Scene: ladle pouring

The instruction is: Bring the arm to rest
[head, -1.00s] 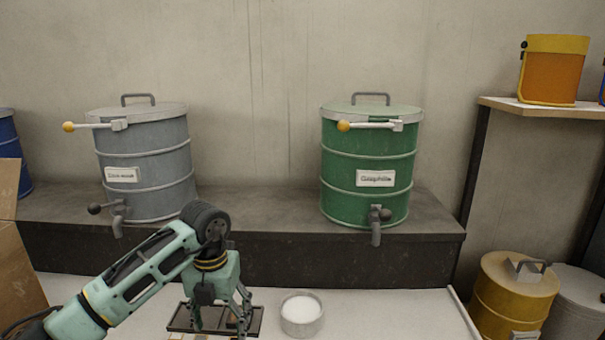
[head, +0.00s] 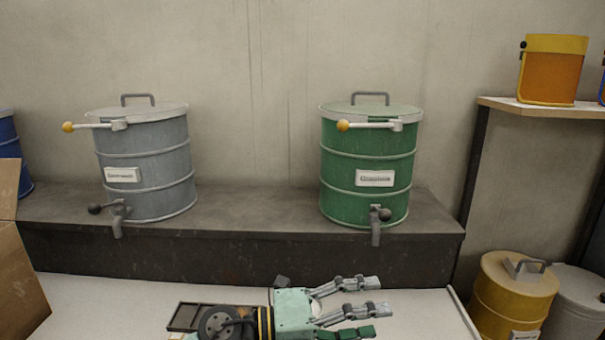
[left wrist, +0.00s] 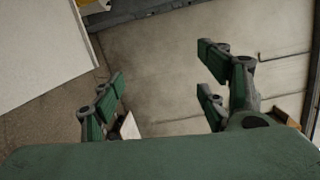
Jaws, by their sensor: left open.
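My left gripper (head: 372,308) lies low over the white table in the head view, pointing right, with its fingers spread and nothing between them. In the left wrist view its fingers (left wrist: 163,78) stand wide apart at left and right, with only bare background between them. A dark tray (head: 186,316) on the table shows partly beside the wrist. The white round dish from the earlier head view is hidden behind the gripper. My right gripper is not in view.
A grey drum (head: 145,165) and a green drum (head: 368,150), both with taps, stand on a dark ledge (head: 270,215) behind the table. A cardboard box (head: 18,280) is at left. A yellow drum (head: 505,300) stands at right, below a shelf (head: 545,108) with an orange container (head: 551,72).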

